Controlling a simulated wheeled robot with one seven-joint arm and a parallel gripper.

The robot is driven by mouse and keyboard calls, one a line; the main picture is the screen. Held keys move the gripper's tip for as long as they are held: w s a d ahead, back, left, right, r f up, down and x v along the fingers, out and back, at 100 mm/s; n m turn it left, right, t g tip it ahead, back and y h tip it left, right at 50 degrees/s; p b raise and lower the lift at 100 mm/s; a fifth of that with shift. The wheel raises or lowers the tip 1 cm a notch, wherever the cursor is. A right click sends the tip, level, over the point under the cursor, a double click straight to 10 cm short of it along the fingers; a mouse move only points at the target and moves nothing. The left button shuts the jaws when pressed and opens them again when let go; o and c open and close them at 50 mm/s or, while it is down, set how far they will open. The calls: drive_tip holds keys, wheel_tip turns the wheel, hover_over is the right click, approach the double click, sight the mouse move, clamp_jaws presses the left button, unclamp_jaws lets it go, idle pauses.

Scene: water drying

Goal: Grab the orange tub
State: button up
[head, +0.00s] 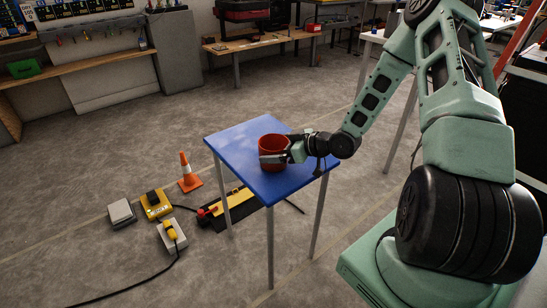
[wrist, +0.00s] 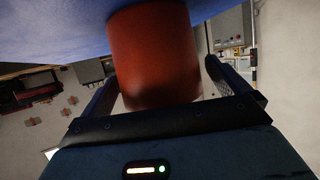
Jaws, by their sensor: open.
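The orange tub (head: 272,150) looks red-orange and round, and stands upright on a small blue table (head: 236,143). My gripper (head: 274,157) is at the tub, reaching in from the right with its fingers around the tub's sides. In the wrist view the tub (wrist: 155,55) fills the space between the two open fingers, one at each side. I cannot tell whether either finger touches it. The wrist view shows the tabletop (wrist: 60,35) along the upper edge.
An orange cone (head: 190,172), a yellow device (head: 156,204), a grey box (head: 121,213) and a cable lie on the floor left of the table. A wooden workbench (head: 262,42) stands at the back. Open floor lies between.

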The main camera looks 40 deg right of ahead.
drive_tip(key=shift+w+a+f, duration=0.25)
drive_tip(key=shift+w+f, duration=0.05)
drive_tip(key=shift+w, duration=0.3)
drive_tip(key=c, duration=1)
drive_tip(key=shift+r, duration=0.1)
